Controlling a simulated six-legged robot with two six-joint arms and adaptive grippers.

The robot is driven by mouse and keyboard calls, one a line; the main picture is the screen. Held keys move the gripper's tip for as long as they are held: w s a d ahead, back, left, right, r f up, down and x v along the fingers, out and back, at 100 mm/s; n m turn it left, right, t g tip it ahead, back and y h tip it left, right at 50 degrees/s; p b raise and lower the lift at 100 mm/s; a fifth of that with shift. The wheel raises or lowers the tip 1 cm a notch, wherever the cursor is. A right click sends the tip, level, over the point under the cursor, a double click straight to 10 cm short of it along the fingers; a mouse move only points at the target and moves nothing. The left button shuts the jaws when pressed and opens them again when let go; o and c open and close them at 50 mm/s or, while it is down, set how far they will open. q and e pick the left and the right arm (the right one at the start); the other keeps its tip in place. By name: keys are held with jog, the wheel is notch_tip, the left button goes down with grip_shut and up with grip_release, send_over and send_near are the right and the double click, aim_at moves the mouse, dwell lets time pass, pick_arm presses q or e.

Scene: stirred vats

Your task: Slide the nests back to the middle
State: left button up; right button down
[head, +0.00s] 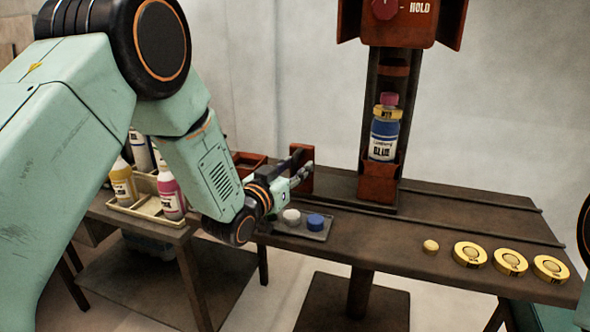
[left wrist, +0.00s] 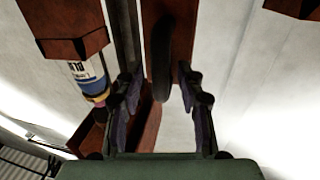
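A red-brown upright plate (head: 301,168), perhaps part of a nest, stands at the left end of the railed table. In the left wrist view, it (left wrist: 183,45) bears a dark curved handle (left wrist: 163,65). My left gripper (head: 300,172) is at this plate; its fingers (left wrist: 163,95) are spread either side of the handle, with gaps visible on both sides. A red-brown holder (head: 378,184) stands at the column's foot, with a pink-capped, blue-labelled bottle (head: 384,135) upright above it. I cannot tell exactly which parts are the nests. My right gripper is out of view.
Two rails (head: 470,195) run along the table. A small tray (head: 310,234) holds a white and a blue cap. Several yellow discs (head: 510,262) lie at the right. A crate of bottles (head: 146,212) stands left. A red head (head: 400,22) hangs above the bottle.

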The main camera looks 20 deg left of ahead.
pick_arm(q)
jog(key=shift+w+f, duration=0.2)
jog(key=shift+w, duration=0.05)
jog(key=shift+c, duration=0.6)
jog(key=shift+s+r, duration=0.15)
jog(key=c, duration=0.4)
grip_shut()
